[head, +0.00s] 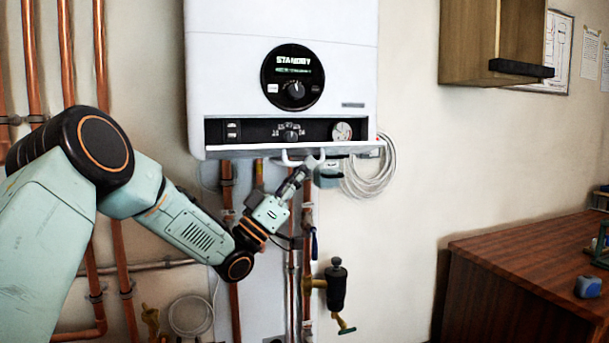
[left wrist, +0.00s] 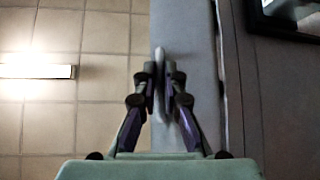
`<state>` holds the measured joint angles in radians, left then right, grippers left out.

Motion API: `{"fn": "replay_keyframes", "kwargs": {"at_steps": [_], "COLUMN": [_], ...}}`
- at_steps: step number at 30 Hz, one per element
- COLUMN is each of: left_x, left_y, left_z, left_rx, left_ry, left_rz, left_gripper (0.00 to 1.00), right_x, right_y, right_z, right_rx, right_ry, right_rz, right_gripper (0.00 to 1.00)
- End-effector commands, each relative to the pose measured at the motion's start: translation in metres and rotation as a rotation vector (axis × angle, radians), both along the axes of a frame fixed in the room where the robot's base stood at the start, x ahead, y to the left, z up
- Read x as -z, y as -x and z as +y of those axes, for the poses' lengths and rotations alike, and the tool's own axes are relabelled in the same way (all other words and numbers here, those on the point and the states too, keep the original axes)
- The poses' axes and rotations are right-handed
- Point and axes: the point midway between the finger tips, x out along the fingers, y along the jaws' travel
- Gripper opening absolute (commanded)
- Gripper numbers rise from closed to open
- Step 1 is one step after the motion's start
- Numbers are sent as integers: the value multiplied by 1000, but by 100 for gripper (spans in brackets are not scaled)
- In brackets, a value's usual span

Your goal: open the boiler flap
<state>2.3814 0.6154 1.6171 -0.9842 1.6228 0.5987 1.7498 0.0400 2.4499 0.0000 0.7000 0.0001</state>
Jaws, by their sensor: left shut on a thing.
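The white boiler (head: 225,75) hangs on the wall, with STANDBY on its round display. Its dark lower control strip (head: 260,131), with dials and a gauge, is uncovered. The flap (head: 235,154) shows as a thin white ledge below that strip, folded down and seen nearly edge-on. A white handle (head: 287,160) is on the flap's front edge. My left gripper (head: 308,165) reaches it from below and is shut on the handle. In the left wrist view, the fingers (left wrist: 162,88) pinch the white handle (left wrist: 159,58) from both sides. My right gripper is not in view.
Copper pipes (head: 68,55) run up the wall at left, and more drop below the boiler. A coiled white cable (head: 371,175) hangs right of the flap. A black-bodied valve (head: 336,284) sits lower. A wooden bench (head: 520,275) stands at right.

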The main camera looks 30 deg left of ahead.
Motion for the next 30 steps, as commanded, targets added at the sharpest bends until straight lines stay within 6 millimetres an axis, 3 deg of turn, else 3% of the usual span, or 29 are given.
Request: {"fn": "replay_keyframes", "kwargs": {"at_steps": [21,22,30], "left_x": [4,4,4], "left_y": [-1,-1,-1], "left_z": [5,5,3], "left_rx": [-7,-7,-3], "left_ry": [8,8,5], "left_rz": [1,1,1], "left_gripper": [0,10,32], "right_x": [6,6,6], "right_y": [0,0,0], "right_z": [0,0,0], "right_rx": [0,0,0], "right_ry": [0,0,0], "right_rz": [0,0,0], "right_gripper": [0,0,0]}}
